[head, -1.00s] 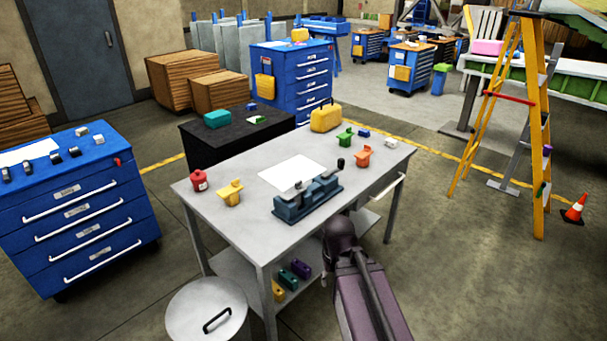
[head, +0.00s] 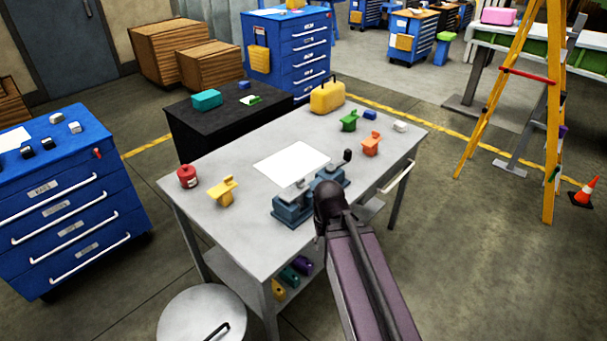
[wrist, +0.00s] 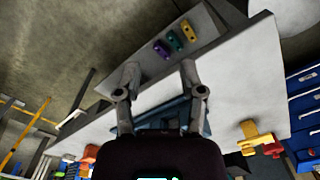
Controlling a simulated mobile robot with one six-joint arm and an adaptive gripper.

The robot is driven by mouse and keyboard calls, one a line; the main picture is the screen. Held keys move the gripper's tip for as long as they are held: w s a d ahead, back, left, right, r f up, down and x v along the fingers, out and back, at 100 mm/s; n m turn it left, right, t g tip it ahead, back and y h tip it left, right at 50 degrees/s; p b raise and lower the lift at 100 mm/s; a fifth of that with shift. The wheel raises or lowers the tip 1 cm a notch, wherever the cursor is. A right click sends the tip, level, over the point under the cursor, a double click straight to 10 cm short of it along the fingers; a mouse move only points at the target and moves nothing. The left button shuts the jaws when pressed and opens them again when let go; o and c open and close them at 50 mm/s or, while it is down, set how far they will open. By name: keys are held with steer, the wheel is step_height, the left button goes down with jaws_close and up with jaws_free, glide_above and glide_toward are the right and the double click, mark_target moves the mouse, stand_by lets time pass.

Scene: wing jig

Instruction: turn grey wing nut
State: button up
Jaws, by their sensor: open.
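I cannot make out the grey wing nut for certain in either view. A blue jig (head: 293,209) stands at the front edge of the grey worktable, with a small grey part (head: 298,184) on its top and a dark knob (head: 347,156) at its right end. My dark arm hides the middle of the jig in the head view, and my gripper is hidden there. In the wrist view my gripper (wrist: 160,82) is open and empty, its two fingers well apart. The blue jig (wrist: 172,118) shows behind and between the fingers, partly covered by the gripper body.
The worktable (head: 245,240) bears a white sheet (head: 292,163), a red pot (head: 187,176), a yellow part (head: 223,190), an orange part (head: 371,143), a green part (head: 349,121) and a yellow case (head: 327,96). A round grey lid (head: 200,315) stands in front.

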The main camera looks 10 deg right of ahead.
steer(key=shift+w+a, duration=0.15)
steer(key=shift+a, duration=0.1)
steer(key=shift+a, duration=0.1)
step_height(320, 180, up, 13)
steer(key=m+p, duration=1.1)
steer(key=p, duration=0.2)
glide_above(300, 183)
steer(key=w, duration=0.1)
steer(key=shift+f, duration=0.1)
step_height(300, 183, down, 14)
steer(key=b, duration=1.3)
steer(key=shift+r+b, duration=0.2)
steer(key=shift+b, duration=0.15)
